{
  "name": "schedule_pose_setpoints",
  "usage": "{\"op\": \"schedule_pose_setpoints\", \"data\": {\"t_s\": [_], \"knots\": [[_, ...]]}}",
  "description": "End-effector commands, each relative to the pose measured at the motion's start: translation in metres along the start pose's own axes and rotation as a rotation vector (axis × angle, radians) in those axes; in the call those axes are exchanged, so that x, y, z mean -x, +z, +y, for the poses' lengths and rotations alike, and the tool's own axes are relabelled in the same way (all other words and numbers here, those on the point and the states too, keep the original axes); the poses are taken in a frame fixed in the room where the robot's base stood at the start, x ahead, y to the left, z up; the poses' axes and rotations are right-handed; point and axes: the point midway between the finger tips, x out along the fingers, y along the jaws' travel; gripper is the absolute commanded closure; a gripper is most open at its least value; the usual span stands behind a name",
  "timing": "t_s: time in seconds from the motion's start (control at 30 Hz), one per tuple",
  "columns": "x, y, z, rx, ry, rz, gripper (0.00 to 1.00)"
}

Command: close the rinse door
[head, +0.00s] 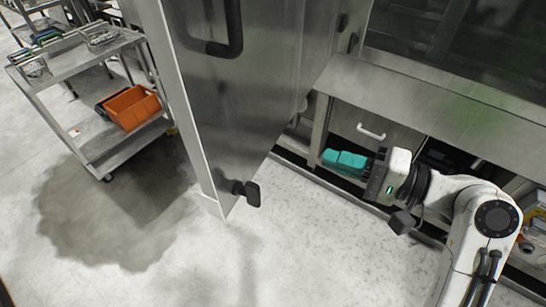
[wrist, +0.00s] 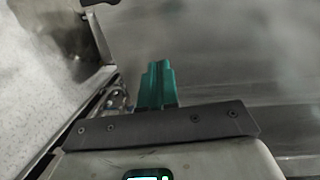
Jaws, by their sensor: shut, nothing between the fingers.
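A tall stainless steel door (head: 245,90), which I take as the rinse door though no label shows, stands swung open from the washer. It has a black loop handle (head: 228,30) near its top and a black latch (head: 247,191) at its lower free edge. My gripper (head: 344,160) is to the right of the door, apart from it, low in front of the washer. Its teal fingers also show in the wrist view (wrist: 157,85), closed together and empty. In the wrist view a blurred steel surface fills the background; contact with it cannot be told.
The washer's steel ledge (head: 440,95) runs above my gripper. Below it is a panel with a bar handle (head: 371,132). A cart (head: 82,55) with an orange bin (head: 132,106) stands left of the door. The floor (head: 290,230) between door and arm is clear.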

Motion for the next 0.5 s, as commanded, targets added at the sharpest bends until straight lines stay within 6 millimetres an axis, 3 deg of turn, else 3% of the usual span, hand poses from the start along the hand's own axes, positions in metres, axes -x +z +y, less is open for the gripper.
{"op": "schedule_pose_setpoints", "data": {"t_s": [0.1,0.27,0.5], "knots": [[-0.004,0.0,-0.019,-0.024,-0.074,-0.027,1.0],[-0.015,0.002,-0.025,-0.032,-0.089,-0.037,1.0],[-0.057,0.004,-0.029,-0.032,-0.086,-0.038,1.0]]}}
